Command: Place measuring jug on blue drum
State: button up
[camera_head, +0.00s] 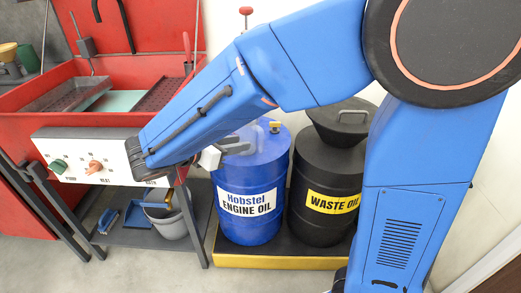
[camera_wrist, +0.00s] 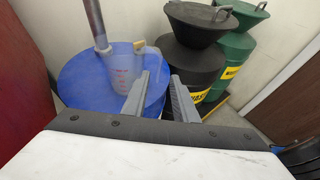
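The measuring jug (camera_wrist: 120,72) is translucent with red markings. In the wrist view it appears upright over the top of the blue drum (camera_wrist: 78,82), beside my left finger. Its base is partly hidden by that finger. My gripper (camera_wrist: 160,97) is open, with a clear gap between its fingers and nothing visible in it. In the head view the blue drum (camera_head: 250,182) carries an engine oil label. My gripper (camera_head: 228,148) is at its top left edge there, and the jug is hard to make out.
A black waste oil drum (camera_head: 326,178) with a funnel (camera_head: 342,120) stands right of the blue drum. A pump pipe (camera_wrist: 95,22) rises from the blue drum. A red parts washer (camera_head: 100,85) is at left, with a grey bucket (camera_head: 168,218) on its shelf.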

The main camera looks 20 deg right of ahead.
jog(key=s+d+f+m+g+y, duration=0.1)
jog(key=s+d+m+g+y, duration=0.1)
jog(key=s+d+m, duration=0.35)
jog(key=s+d+f+m+g+y, duration=0.1)
jog(key=s+d+m+g+y, duration=0.15)
jog(key=d, duration=0.65)
jog(key=s+d+m+t+y, duration=0.1)
jog(key=s+d+m+y, duration=0.1)
jog(key=s+m, duration=0.4)
jog(key=s+d+f+m+t+y, duration=0.1)
jog(key=s+m+y, duration=0.4)
jog(key=m, duration=0.5)
jog(key=shift+s+d, duration=0.55)
jog(key=shift+s, duration=0.3)
jog(key=shift+o, duration=0.3)
